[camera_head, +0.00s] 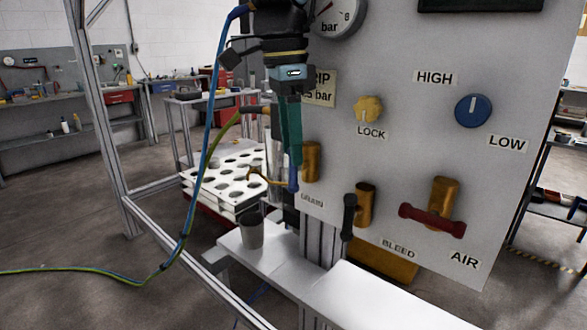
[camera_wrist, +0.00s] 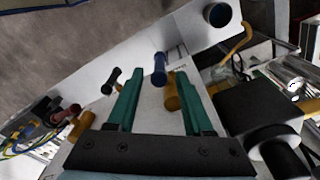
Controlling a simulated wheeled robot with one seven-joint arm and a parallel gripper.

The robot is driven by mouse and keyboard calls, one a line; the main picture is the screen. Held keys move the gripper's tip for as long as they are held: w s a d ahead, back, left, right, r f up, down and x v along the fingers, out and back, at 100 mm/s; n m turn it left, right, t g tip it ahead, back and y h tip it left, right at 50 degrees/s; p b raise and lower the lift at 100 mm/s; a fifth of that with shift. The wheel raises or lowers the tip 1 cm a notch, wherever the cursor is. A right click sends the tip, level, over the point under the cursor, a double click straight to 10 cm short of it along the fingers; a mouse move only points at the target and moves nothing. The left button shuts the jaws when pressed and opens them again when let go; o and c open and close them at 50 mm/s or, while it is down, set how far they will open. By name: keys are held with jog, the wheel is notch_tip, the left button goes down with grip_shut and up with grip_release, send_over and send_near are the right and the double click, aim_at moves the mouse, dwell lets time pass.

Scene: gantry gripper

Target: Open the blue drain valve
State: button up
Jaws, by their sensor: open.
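The blue drain valve has a short blue handle (camera_head: 293,181) that points down beside its brass body (camera_head: 312,160), low on the left edge of the grey panel. A label, partly unclear, sits below it. In the wrist view the blue handle (camera_wrist: 159,68) and brass body (camera_wrist: 172,95) show between the two green fingers. My gripper (camera_head: 294,161) points down from above, just over the handle. In the wrist view my gripper (camera_wrist: 157,74) is open, with a finger on each side of the handle. I cannot tell whether either finger touches it.
To the right are the black-handled BLEED valve (camera_head: 349,217) and the red-handled AIR valve (camera_head: 432,220). Above are a yellow LOCK knob (camera_head: 368,109) and a blue selector knob (camera_head: 473,110). A curved brass spout (camera_head: 262,179) and a grey cup (camera_head: 252,232) on a white shelf stand left.

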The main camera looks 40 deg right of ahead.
jog(key=shift+w+a+r, duration=0.1)
jog(key=shift+a+r, duration=0.05)
jog(key=shift+r, duration=2.55)
